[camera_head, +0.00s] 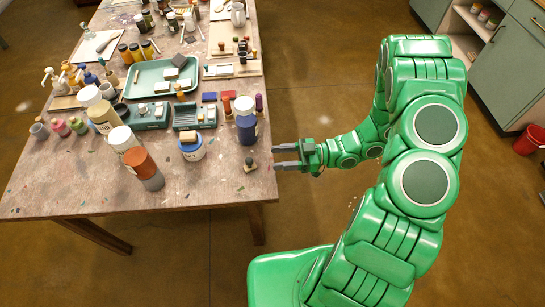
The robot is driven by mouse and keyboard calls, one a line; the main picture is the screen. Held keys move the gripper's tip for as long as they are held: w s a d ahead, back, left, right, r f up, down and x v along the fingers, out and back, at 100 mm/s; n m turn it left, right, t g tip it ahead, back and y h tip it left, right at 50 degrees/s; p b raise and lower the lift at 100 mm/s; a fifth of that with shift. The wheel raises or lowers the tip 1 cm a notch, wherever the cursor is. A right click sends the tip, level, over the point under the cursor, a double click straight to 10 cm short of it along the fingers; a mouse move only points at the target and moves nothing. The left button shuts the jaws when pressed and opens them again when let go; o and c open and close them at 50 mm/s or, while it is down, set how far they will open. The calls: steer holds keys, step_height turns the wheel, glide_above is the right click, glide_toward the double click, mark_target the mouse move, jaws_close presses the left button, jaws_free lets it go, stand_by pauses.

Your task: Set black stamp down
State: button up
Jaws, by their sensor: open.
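A small black stamp (250,165) with a knob-like handle stands on the table (215,185) close to its right edge, in front of a dark blue jar. My gripper (275,157) is just right of the stamp, at the table's right edge. Its two grey fingers point left toward the stamp and are apart, with nothing visible between them. A short gap shows between the fingertips and the stamp.
The dark blue jar (246,130) and a blue-and-white tub (191,147) stand behind and left of the stamp. An orange-brown bottle (144,169) stands farther left. A green tray (160,79) lies farther back. The table's front right is mostly bare.

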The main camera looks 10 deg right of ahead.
steer(key=shift+d, duration=1.05)
